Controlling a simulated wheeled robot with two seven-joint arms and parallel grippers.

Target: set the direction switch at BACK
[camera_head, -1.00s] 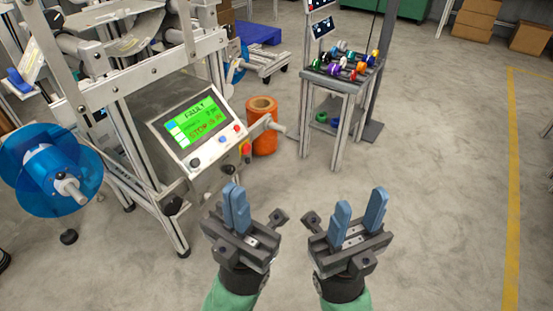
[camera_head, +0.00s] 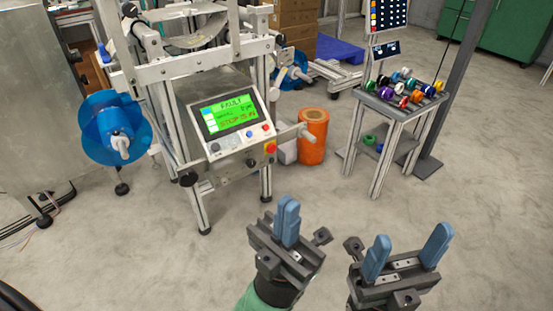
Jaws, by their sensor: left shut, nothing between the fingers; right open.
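A red button (camera_head: 270,148) on yellow is at the panel's lower right. My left gripper (camera_head: 287,220) is shut and empty, in front of and below the panel, apart from it. My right gripper (camera_head: 406,252) is open and empty, farther right over the floor.
A blue reel (camera_head: 115,128) sticks out at the machine's left. A bare spindle (camera_head: 296,135) juts right of the panel, near an orange roll (camera_head: 312,137) on the floor. A small table (camera_head: 395,100) with coloured spools stands at right. The floor in front is clear.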

